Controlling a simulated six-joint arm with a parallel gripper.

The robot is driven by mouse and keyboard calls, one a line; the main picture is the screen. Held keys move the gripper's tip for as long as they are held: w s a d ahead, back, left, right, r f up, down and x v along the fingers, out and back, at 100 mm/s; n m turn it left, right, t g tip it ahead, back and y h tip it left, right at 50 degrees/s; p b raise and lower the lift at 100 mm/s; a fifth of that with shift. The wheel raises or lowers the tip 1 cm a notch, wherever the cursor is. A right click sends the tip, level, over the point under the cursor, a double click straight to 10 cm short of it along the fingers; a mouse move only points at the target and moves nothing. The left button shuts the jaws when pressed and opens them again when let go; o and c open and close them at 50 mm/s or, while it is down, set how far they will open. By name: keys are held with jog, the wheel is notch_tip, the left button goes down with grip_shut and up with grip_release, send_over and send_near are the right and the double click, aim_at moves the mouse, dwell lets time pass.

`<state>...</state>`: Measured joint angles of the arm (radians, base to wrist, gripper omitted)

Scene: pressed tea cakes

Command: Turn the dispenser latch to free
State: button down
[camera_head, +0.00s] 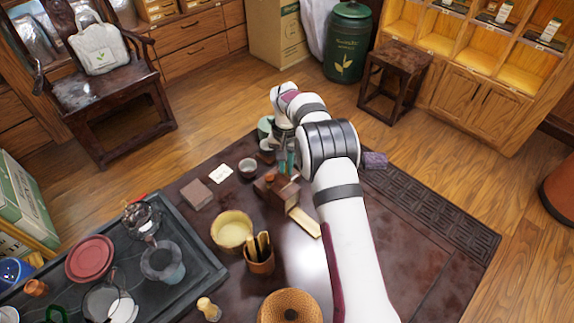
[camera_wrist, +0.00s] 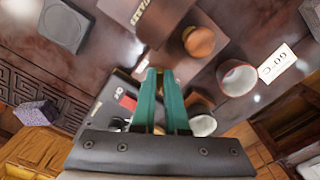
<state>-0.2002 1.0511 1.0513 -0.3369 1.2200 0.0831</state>
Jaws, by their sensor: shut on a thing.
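My gripper (camera_wrist: 160,76) points down with its two teal fingers close together; it also shows in the head view (camera_head: 287,164), partly behind my arm. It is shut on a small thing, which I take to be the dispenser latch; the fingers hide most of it. Which way the latch is turned cannot be told.
A brown box with a wooden knob (camera_wrist: 199,41) stands close to the fingers. A cup (camera_wrist: 238,78), a second cup (camera_wrist: 203,124) and a 60°C card (camera_wrist: 278,62) stand near. A purple cloth block (camera_head: 375,160) lies right of my arm. A bamboo bowl (camera_head: 231,231) stands nearer.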

jog(key=m, duration=0.6)
jog(key=shift+a, duration=0.2)
jog(key=shift+m, duration=0.3)
dwell(0.3)
jog(key=c, duration=0.9)
grip_release()
jog(key=shift+c, duration=0.2)
jog(key=shift+w+r, duration=0.1)
notch_tip(320, 180, up, 16)
jog(key=shift+f, duration=0.2)
